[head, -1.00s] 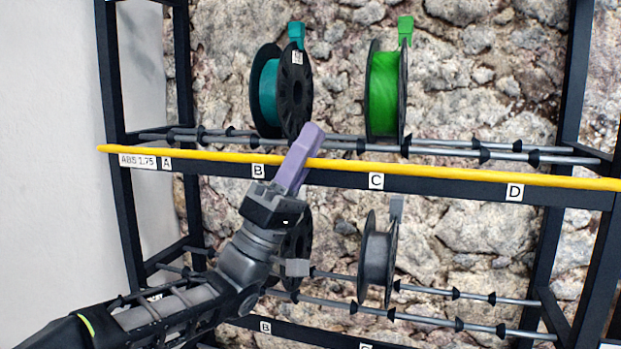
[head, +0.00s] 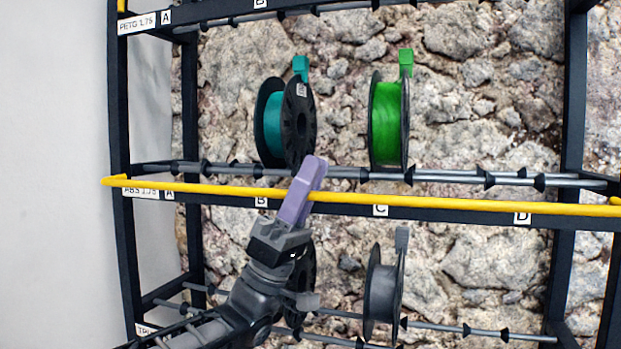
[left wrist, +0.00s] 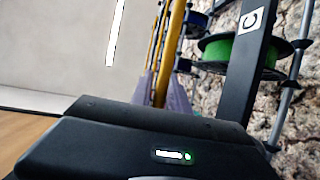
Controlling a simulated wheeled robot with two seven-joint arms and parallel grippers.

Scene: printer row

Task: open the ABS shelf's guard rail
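The ABS shelf's guard rail (head: 420,203) is a yellow bar running along the front of the shelf, just above its lettered labels. Its left end bends back toward the post by the ABS label (head: 140,192). My left gripper (head: 314,175) has purple fingers across the rail between labels B and C. In the left wrist view the yellow rail (left wrist: 158,55) runs down between the purple fingers (left wrist: 160,92), which look closed around it. The exact contact is hidden. My right gripper is not in view.
A teal spool (head: 273,125) and a green spool (head: 386,125) stand on the ABS shelf's rods behind the rail. A grey spool (head: 382,295) is on the shelf below. The PETG shelf (head: 138,23) is above. Dark posts stand at both sides.

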